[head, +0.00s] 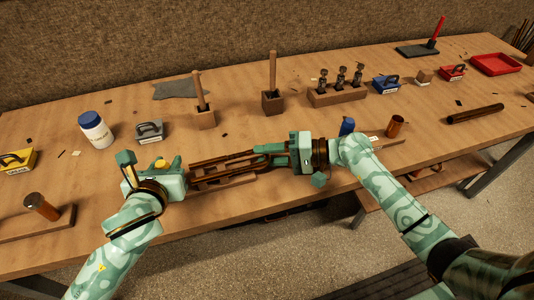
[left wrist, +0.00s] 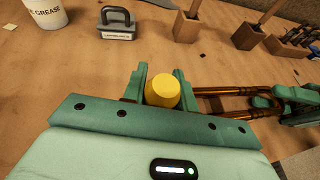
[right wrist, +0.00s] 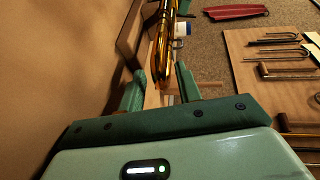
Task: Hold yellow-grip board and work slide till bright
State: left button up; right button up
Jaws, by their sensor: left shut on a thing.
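The yellow grip (head: 160,164) sits between the fingers of my left gripper (head: 164,168), which is shut on it. In the left wrist view the yellow grip (left wrist: 162,91) shows between both fingers (left wrist: 162,88). The brass slide (head: 225,160) has long parallel tubes and lies over a wooden board (head: 228,182), reaching from near the yellow grip to my right gripper (head: 288,149). In the right wrist view a shiny slide tube (right wrist: 165,45) runs between the right fingers (right wrist: 159,80), with gaps beside it. The right gripper looks open around it. The board is partly hidden.
A white grease jar (head: 96,131) and a grey labelled block (head: 149,131) stand behind the left gripper. Wooden holders (head: 203,118) with upright handles and a valve rack (head: 338,95) stand farther back. A copper cup (head: 395,125) is right of the right gripper. The front table edge is near.

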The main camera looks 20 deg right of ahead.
aim_at(249, 161)
jog(key=shift+w+a, duration=0.1)
jog(key=shift+a, duration=0.05)
grip_shut()
jog(key=a, duration=0.4)
jog(key=shift+a+f, duration=0.15)
jog(key=shift+a, duration=0.05)
pick_arm(q)
jog(key=shift+d, duration=0.1)
pick_arm(e)
jog(key=shift+f, duration=0.1)
grip_release()
jog(key=shift+a, duration=0.1)
